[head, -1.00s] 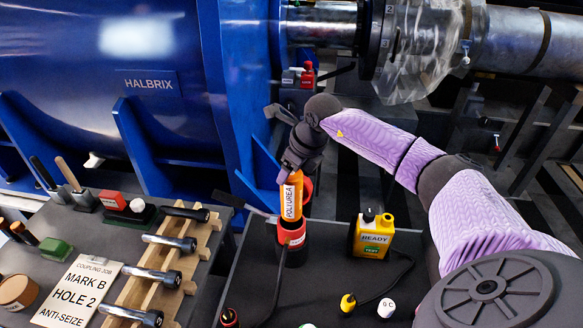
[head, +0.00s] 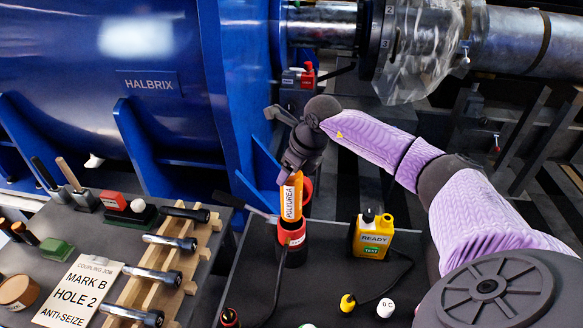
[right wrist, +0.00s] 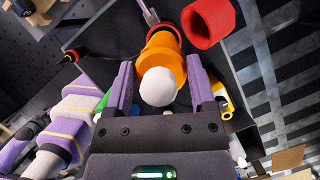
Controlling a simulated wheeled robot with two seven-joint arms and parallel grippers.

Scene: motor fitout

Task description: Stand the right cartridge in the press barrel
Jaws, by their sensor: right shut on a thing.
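The orange cartridge (head: 291,197) with a white POLYUREA label stands nearly upright, tilted slightly, at the mouth of the press barrel (head: 292,237). The barrel has a red collar and a black lower body. The cartridge's lower end meets or enters the collar; how deep it sits is hidden. My right gripper (head: 294,170) is shut on the cartridge's upper part. In the right wrist view, the cartridge (right wrist: 161,55) shows its white end between the fingers of the right gripper (right wrist: 163,95), with part of a red ring beyond it. My left gripper does not show clearly.
A red open cylinder (right wrist: 208,22) is close beside the cartridge in the right wrist view. A wooden rack (head: 205,232) with several bolts lies left. The blue machine (head: 100,60) rises behind.

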